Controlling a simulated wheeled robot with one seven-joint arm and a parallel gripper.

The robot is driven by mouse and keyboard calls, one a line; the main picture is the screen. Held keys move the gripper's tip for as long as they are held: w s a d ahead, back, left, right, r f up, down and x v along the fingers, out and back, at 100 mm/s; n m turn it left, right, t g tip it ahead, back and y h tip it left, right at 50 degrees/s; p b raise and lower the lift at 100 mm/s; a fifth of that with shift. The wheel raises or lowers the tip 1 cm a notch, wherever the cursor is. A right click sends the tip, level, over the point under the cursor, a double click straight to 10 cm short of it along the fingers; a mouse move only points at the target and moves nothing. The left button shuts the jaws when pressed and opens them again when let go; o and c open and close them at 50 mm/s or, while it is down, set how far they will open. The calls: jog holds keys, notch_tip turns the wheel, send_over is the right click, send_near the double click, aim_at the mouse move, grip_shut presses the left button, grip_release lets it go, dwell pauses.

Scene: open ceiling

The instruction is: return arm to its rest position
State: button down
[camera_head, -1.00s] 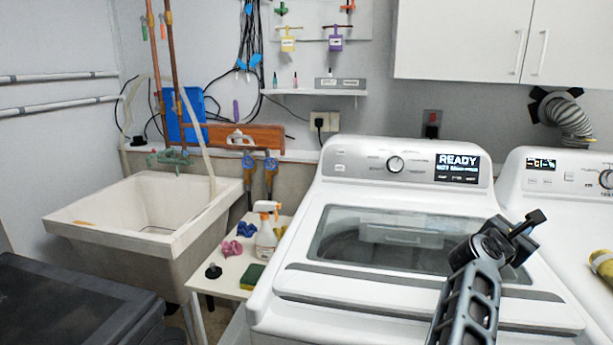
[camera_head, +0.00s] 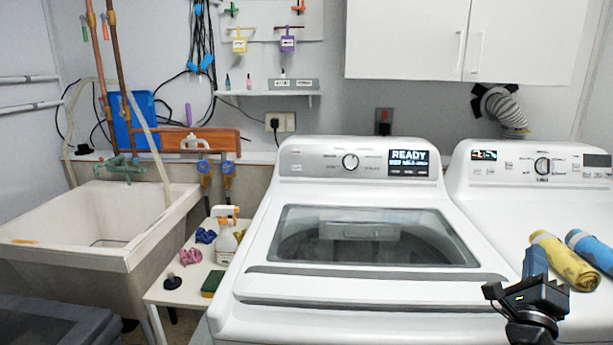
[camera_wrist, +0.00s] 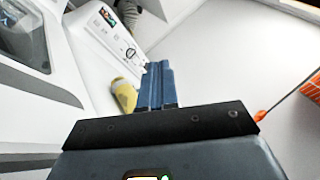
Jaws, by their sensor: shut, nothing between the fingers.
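My gripper (camera_head: 536,256) is at the lower right of the head view, in front of the white dryer and right of the washer lid. Its blue fingers point up and are together, with nothing between them. In the wrist view the shut fingers (camera_wrist: 157,70) show in the middle, past the dark gripper body. Most of my arm is out of the head view.
The washer (camera_head: 360,285) has its lid down and reads READY. The dryer (camera_head: 500,210) carries a yellow roll (camera_head: 563,262) and a blue roll (camera_head: 592,250), close to my gripper. A small table (camera_head: 180,292) with a spray bottle (camera_head: 226,242) and a sink (camera_head: 150,235) stand left.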

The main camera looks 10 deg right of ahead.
jog(key=s+a+f+n+t+y, duration=0.1)
jog(key=s+a+f+n+y, duration=0.5)
jog(key=s+a+n, duration=0.45)
jog(key=s+a+f+n+t+y, duration=0.1)
jog(key=s+a+f+n+y, duration=0.2)
jog(key=s+a+n+y, duration=0.7)
jog(key=s+a+n+g, duration=0.1)
jog(key=s+a+n, duration=0.2)
jog(key=s, duration=0.3)
jog(key=s+a+r+n+g, duration=0.1)
jog(key=s+a+n, duration=0.2)
jog(key=s, duration=0.3)
jog(key=s+a+n+g, duration=0.1)
jog(key=s+a+n, duration=0.2)
jog(key=s+n, duration=0.2)
jog(key=shift+s+r+g, duration=0.4)
jog(key=shift+s, duration=0.25)
jog(key=shift+s, duration=0.1)
dwell(0.7)
